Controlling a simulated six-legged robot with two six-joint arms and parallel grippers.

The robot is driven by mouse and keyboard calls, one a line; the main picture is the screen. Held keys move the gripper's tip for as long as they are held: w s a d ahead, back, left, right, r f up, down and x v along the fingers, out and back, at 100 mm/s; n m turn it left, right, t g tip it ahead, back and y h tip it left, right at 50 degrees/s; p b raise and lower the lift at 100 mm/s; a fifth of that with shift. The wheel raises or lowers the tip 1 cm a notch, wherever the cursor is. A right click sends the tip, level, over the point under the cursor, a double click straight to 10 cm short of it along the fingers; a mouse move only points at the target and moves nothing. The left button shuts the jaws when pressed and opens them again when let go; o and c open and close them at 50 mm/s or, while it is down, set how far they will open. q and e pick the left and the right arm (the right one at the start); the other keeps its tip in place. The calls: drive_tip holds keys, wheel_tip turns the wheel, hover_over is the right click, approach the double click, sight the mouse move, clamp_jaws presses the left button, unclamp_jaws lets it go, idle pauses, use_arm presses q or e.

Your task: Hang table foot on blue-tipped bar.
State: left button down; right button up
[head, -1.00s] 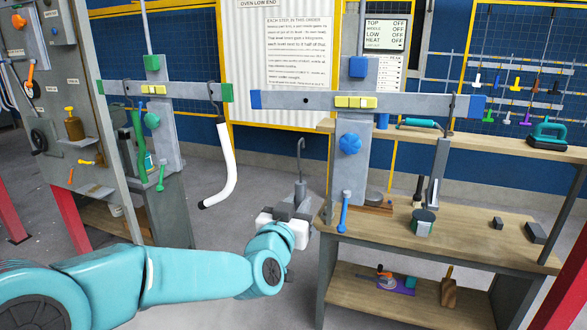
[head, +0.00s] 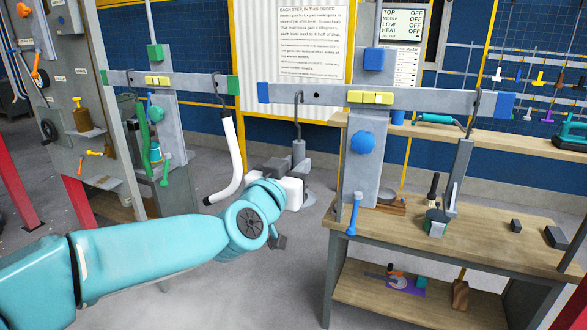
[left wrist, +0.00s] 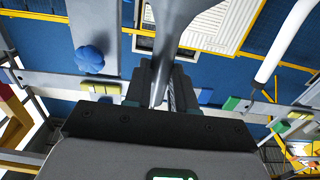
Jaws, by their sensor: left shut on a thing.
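The grey table foot (head: 299,152) is upright, with a thin hook on top and a round base below. My left gripper (head: 284,172) is shut on its post, and my wrist hides part of it. In the left wrist view the foot's flared end (left wrist: 182,14) rises from between the jaws (left wrist: 158,85). The grey blue-tipped bar (head: 425,101) has a blue tip (head: 263,92) at its left end. The foot's hook appears just below the bar, right of that tip; I cannot tell their gap in depth. My right gripper is not in view.
A grey part (head: 460,175) hangs at the blue-tipped bar's right end. A white bent tube (head: 230,160) hangs on the green-tipped bar (head: 205,84) to the left. A wooden workbench (head: 400,235) stands below the blue-tipped bar. Open floor lies between the stands.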

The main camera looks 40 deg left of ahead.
sight(295, 157)
use_arm(q)
drive_tip(key=shift+w+a+r+p, duration=0.25)
drive_tip(key=shift+w+r+p, duration=0.15)
drive_tip(key=shift+w, duration=0.25)
drive_tip(key=shift+w+a+r+p, duration=0.25)
drive_tip(key=shift+w+r, duration=0.2)
drive_tip(key=shift+w, duration=0.15)
drive_tip(key=shift+w+a+r+p, duration=0.15)
drive_tip(key=shift+w+r+p, duration=0.05)
drive_tip(key=shift+w, duration=0.25)
drive_tip(key=shift+w+a+r+p, duration=0.1)
drive_tip(key=shift+w+r+p, duration=0.1)
drive_tip(key=shift+w, duration=0.25)
